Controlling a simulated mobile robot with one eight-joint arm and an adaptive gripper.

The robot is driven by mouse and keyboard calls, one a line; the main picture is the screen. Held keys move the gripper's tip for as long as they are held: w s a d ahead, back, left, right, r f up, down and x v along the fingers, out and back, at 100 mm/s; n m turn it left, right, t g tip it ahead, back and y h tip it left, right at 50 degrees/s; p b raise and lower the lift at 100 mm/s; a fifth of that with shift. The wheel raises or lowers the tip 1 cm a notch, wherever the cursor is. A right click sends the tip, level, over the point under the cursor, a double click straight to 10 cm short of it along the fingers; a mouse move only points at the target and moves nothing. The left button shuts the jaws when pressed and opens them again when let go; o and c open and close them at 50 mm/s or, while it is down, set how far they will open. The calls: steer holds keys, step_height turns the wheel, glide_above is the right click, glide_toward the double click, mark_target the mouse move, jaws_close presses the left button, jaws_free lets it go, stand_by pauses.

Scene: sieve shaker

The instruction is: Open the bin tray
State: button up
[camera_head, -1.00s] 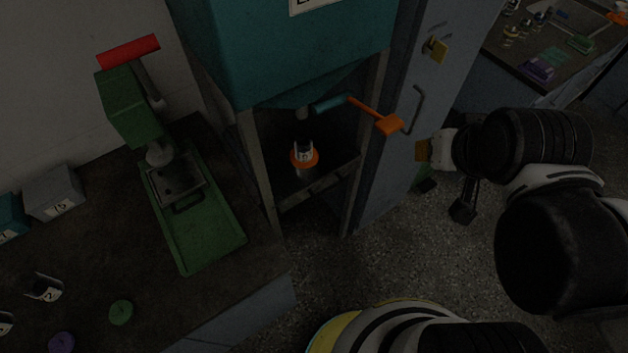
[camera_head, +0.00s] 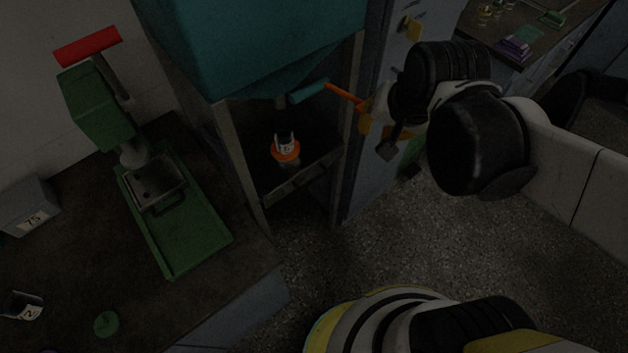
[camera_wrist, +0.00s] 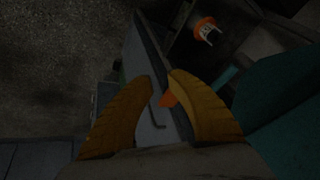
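A teal bin (camera_head: 260,50) hangs in a grey metal frame. Below it is a dark tray (camera_head: 325,160) with a handle on its front edge. A lever with a teal rod (camera_head: 310,92) and an orange end (camera_head: 342,92) sticks out from under the bin toward my gripper. My gripper (camera_head: 365,118) is at the lever's orange end in the head view; contact cannot be told. In the wrist view its two yellow-orange fingers (camera_wrist: 160,76) stand apart. The orange end (camera_wrist: 168,100) shows between them, and the right finger partly hides the lever.
A labelled container with an orange ring (camera_head: 286,150) stands on the tray. A grey cabinet door with a padlock (camera_head: 411,28) is just right of the frame. A green press (camera_head: 165,205) stands on the left counter. Bare floor (camera_head: 380,240) lies in front.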

steer(key=w+a+f+m+g+b, duration=0.2)
steer(key=w+a+f+m, duration=0.3)
steer(key=f, duration=0.5)
steer(key=m+g+b, duration=0.1)
steer(key=m+g, duration=0.1)
glide_toward(316, 180)
steer(key=f+b, duration=0.2)
steer(key=f, duration=0.1)
steer(key=w+f+b, duration=0.1)
steer(key=f, duration=0.2)
steer(key=f+b, duration=0.2)
steer(key=f, duration=0.1)
steer(key=shift+w+a+b, duration=0.15)
steer(key=shift+a+b, duration=0.1)
steer(key=shift+b, duration=0.1)
jaws_close()
